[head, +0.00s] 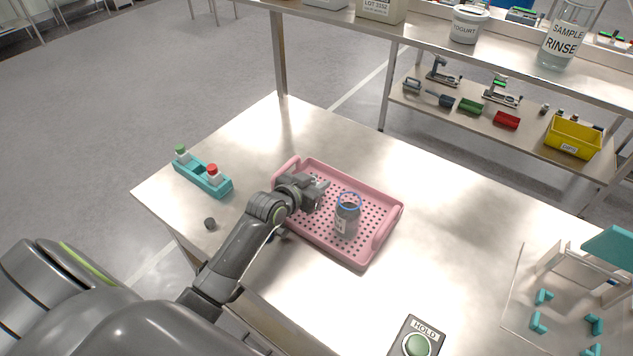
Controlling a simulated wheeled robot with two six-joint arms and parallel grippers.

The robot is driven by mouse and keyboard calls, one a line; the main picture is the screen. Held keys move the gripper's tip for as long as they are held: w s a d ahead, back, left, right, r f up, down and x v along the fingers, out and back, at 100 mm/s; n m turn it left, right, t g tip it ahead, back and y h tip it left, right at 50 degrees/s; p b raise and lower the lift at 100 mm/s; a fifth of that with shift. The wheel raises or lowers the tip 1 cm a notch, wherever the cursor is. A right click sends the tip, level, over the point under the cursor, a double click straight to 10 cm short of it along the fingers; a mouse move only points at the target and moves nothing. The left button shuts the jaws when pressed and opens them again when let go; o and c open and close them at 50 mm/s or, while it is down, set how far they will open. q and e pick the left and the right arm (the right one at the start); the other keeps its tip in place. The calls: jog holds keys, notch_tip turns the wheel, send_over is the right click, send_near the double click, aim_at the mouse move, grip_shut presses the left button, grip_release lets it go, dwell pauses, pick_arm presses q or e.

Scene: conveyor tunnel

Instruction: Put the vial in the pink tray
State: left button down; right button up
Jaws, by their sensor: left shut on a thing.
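The pink tray (374,252) lies on the table, with a perforated floor and raised rims. My left gripper (319,188) is over the far left part of the tray, shut on the vial, which is mostly hidden by the fingers. I cannot tell whether the vial touches the tray floor. A grey jar (346,217) with a blue rim and a pale label stands upright in the tray, just right of the gripper. My right gripper is not in view.
A teal rack (204,178) left of the tray holds a green-capped and a red-capped vial. A HOLD button (418,344) is at the front; a teal-topped stand (607,248) is at right. The table behind the tray is clear.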

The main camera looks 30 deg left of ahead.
pick_arm(q)
jog(key=c, duration=1.1)
grip_release()
jog(key=shift+r, duration=0.15)
jog(key=shift+s+a+r, duration=0.1)
jog(key=shift+s+r, duration=0.05)
jog(key=shift+s, duration=0.4)
jog(key=v, duration=1.1)
jog(key=shift+b, duration=0.3)
